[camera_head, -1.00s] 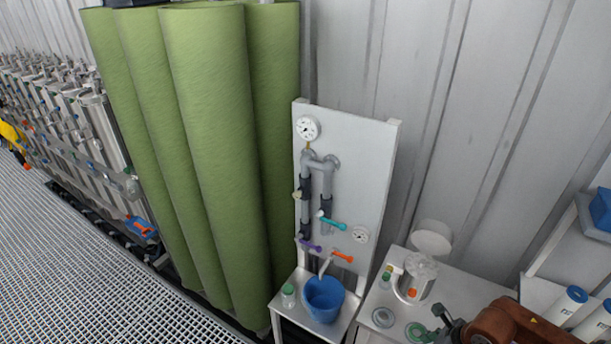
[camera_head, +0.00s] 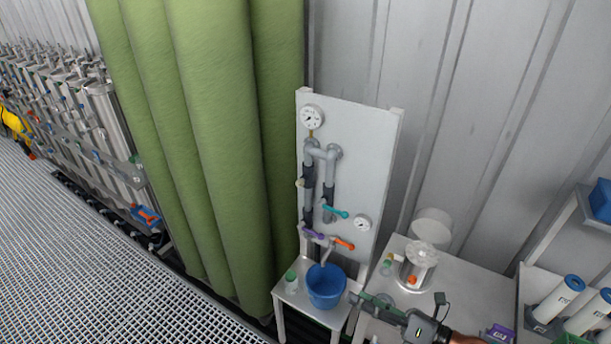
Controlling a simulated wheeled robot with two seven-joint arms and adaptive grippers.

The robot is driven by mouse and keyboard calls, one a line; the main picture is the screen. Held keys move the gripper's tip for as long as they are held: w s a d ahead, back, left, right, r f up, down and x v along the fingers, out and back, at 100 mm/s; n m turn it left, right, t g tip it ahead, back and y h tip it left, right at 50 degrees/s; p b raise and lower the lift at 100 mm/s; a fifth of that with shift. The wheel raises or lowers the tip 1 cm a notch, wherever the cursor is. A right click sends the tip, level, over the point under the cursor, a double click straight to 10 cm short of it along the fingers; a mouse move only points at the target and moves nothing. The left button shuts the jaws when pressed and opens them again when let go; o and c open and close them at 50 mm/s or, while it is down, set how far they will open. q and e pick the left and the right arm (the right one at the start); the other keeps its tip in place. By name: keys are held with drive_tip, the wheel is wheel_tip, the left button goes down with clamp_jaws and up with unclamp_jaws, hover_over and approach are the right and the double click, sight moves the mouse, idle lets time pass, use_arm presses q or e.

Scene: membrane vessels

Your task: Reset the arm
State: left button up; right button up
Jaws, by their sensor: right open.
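My right gripper (camera_head: 368,301) reaches in from the bottom right. Its dark body and brown arm link show at the lower edge, and its fingers point left over the front of the white bench (camera_head: 470,297). It is open, and I see nothing between its fingers. The fingertips are just right of the blue bucket (camera_head: 326,288) in the picture; I cannot tell the depth gap. My left gripper is not in view.
A white panel with gauges, grey pipes and coloured valve handles (camera_head: 343,243) stands behind the bucket. A clear vessel (camera_head: 418,266) stands on the bench. White cylinders (camera_head: 560,298) are at right, tall green rolls (camera_head: 215,120) at left.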

drive_tip(key=w+d+r+m+t+h, duration=0.25)
drive_tip(key=d+m+t+h, duration=0.2)
drive_tip(key=d+m, duration=0.35)
drive_tip(key=w+d+r+m+t+h, duration=0.1)
drive_tip(key=w+d+m+t+h, duration=0.4)
drive_tip(key=m, duration=0.4)
drive_tip(key=s+d+f+m+g+h, duration=0.3)
drive_tip(key=s+d+f+m+h, duration=0.1)
drive_tip(key=d+f+m, duration=0.4)
drive_tip(key=s+d+f+m+g+h, duration=0.4)
drive_tip(key=d+f+m, duration=0.25)
drive_tip(key=f, duration=0.35)
drive_tip(key=s+a+f+m+g+y, duration=0.2)
drive_tip(key=s+a+f+g, duration=0.15)
drive_tip(key=s+f, duration=0.6)
drive_tip(key=s+a+f+m+g+y, duration=0.1)
drive_tip(key=s+a+f+m+g, duration=0.3)
drive_tip(key=s+f, duration=0.55)
drive_tip(key=s+f+n+g, duration=0.2)
drive_tip(key=s+f+g, duration=0.1)
drive_tip(key=f, duration=2.8)
drive_tip(key=s+f, duration=1.5)
drive_tip(key=s, duration=0.3)
drive_tip(key=shift+f+g+y+b, duration=0.25)
drive_tip(key=shift+g+y+b, duration=0.05)
drive_tip(key=shift+g+y, duration=0.15)
